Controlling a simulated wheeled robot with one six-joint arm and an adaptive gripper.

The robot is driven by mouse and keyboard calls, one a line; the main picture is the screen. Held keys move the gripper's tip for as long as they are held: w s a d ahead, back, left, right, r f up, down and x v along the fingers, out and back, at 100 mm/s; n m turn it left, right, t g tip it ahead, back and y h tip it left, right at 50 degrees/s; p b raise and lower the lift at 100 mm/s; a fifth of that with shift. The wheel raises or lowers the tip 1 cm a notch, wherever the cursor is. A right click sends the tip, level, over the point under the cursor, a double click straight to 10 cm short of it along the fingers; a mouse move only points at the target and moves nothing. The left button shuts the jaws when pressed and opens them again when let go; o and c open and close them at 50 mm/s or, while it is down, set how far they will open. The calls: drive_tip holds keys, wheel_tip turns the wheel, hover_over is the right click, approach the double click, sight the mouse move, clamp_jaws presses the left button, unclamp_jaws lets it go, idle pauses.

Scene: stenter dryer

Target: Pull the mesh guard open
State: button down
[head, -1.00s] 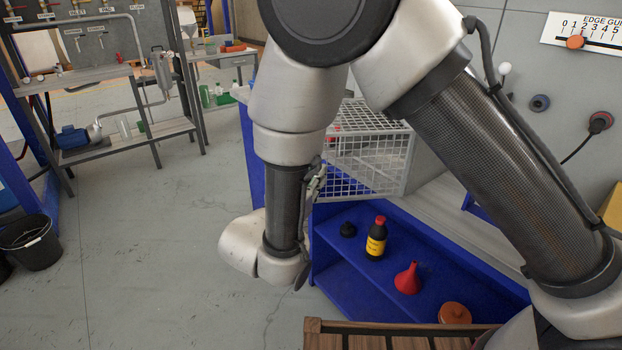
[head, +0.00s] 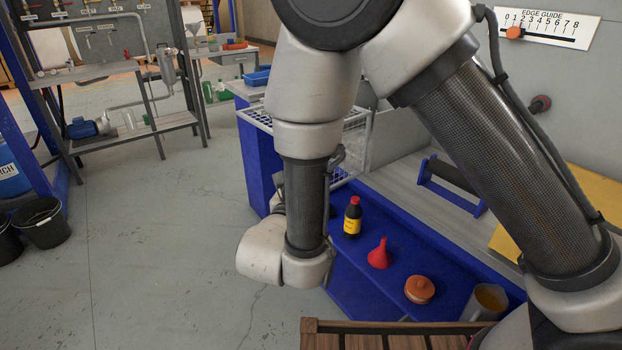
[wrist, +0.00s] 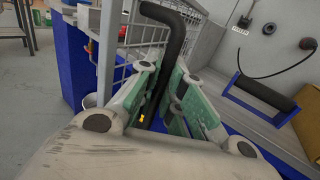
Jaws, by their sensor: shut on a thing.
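The mesh guard (head: 357,138) is a pale wire-grid frame on the blue machine, partly hidden behind my arm in the head view. Its grid shows on both sides of my arm, reaching left over the blue side. In the wrist view the guard (wrist: 146,38) is at upper centre, with a pale upright bar at its left. A curved black handle (wrist: 176,30) comes down between the green-padded fingers of my gripper (wrist: 160,98). The gripper is shut on this handle. My arm mostly hides the gripper in the head view.
A blue shelf below holds a dark bottle (head: 353,218), a red funnel (head: 379,254), an orange-brown lidded pot (head: 420,289) and a beaker (head: 486,302). A black roller (head: 452,176) lies on the machine bed. Floor at the left is clear up to black buckets (head: 42,222).

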drive_tip(key=shift+d, duration=0.15)
drive_tip(key=c, duration=1.5)
unclamp_jaws()
drive_tip(key=shift+s, duration=0.1)
drive_tip(key=v, duration=1.1)
drive_tip(key=shift+s, duration=0.4)
